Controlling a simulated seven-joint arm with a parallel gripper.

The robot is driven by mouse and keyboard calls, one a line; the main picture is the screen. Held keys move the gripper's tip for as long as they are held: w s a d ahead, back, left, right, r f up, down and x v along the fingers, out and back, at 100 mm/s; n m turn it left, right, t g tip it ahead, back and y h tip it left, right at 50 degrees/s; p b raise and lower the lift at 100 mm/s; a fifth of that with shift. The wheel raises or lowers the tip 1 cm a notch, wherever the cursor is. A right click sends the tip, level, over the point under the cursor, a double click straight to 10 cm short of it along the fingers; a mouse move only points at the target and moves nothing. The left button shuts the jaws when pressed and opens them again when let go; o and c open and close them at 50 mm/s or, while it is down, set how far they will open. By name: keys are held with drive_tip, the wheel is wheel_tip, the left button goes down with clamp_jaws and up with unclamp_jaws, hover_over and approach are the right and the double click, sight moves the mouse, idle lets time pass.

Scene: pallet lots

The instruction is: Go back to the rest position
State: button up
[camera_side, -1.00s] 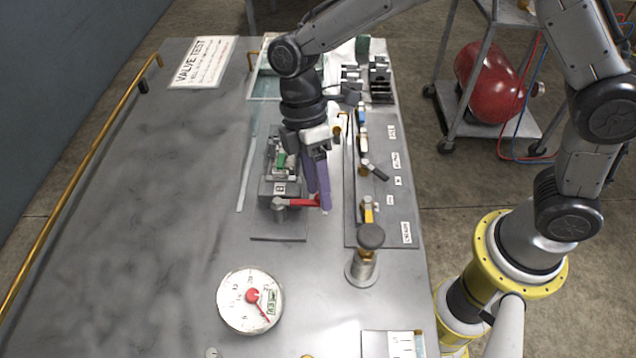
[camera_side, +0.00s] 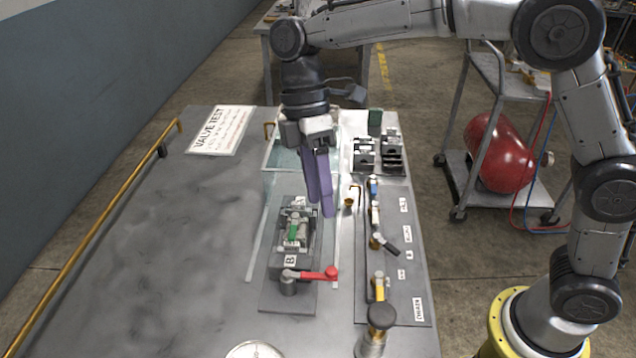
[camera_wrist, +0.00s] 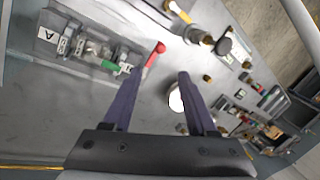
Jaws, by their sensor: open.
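My gripper (camera_side: 320,208) has two purple fingers and points down above the table (camera_side: 200,220), behind and to the right of the valve fixture marked B. In the wrist view the gripper (camera_wrist: 154,82) is open, with nothing held between its fingers. The valve fixture (camera_side: 270,290) carries a small valve with a green part (camera_side: 293,232) and a lever with a red knob (camera_side: 331,272). The lever points right and is apart from the fingers. The red knob also shows in the wrist view (camera_wrist: 160,47), near the left fingertip.
A panel (camera_side: 400,310) with several small valves lies along the right edge. Black blocks (camera_side: 391,150) stand at the back right. A VALVE TEST sign (camera_side: 219,130) lies at the back left. A brass rail (camera_side: 90,240) borders the left side. The table's left half is clear.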

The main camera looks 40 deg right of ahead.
drive_tip(key=shift+w+r, duration=0.2)
drive_tip(key=shift+r, duration=0.35)
drive_tip(key=shift+d, duration=0.1)
drive_tip(key=s+d+r+m+t, duration=0.4)
drive_tip(key=s+d+r, duration=0.4)
drive_tip(key=d+r, duration=0.25)
drive_tip(key=s+d+f+m+t+h, duration=0.1)
drive_tip(key=s+d+f+m+t, duration=0.4)
drive_tip(key=s+d+f+m, duration=0.4)
drive_tip(key=shift+s+f+m, duration=0.3)
drive_tip(key=shift+s+m, duration=0.5)
drive_tip(key=shift+s, duration=0.35)
